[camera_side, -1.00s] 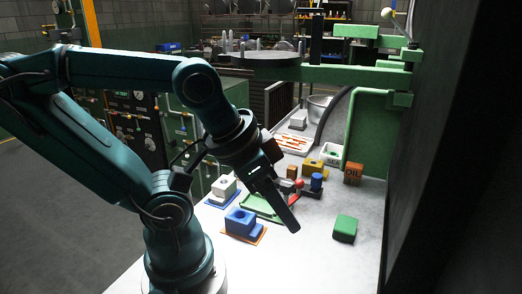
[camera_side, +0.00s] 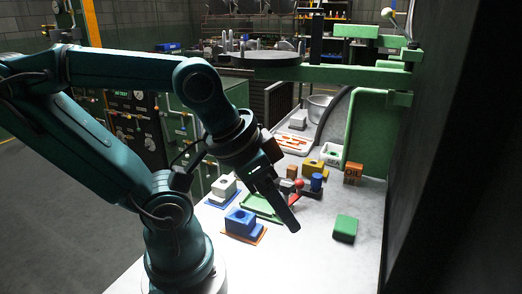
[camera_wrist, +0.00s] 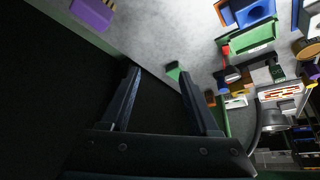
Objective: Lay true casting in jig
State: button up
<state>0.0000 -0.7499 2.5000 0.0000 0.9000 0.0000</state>
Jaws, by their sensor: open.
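I cannot tell for certain which piece is the true casting or which is the jig. A blue stepped block (camera_side: 240,221) with a round opening sits on an orange plate (camera_side: 258,239). Behind it a white stepped block (camera_side: 223,186) sits on a blue plate (camera_side: 213,203). A green tray (camera_side: 270,214) lies beside them, partly hidden by my gripper. A yellow stepped block (camera_side: 315,167) and a grey block (camera_side: 298,122) stand further back. My gripper (camera_side: 294,228) hangs above the bench, apart from these pieces. In the wrist view its fingers (camera_wrist: 158,72) are spread with nothing between them.
A green block (camera_side: 345,228) lies at the front right. An orange OIL block (camera_side: 353,173), a white box (camera_side: 331,154) and a blue cylinder (camera_side: 316,181) stand behind. A purple block (camera_wrist: 93,14) shows in the wrist view.

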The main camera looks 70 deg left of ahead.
dwell(0.3)
jog(key=o, duration=0.6)
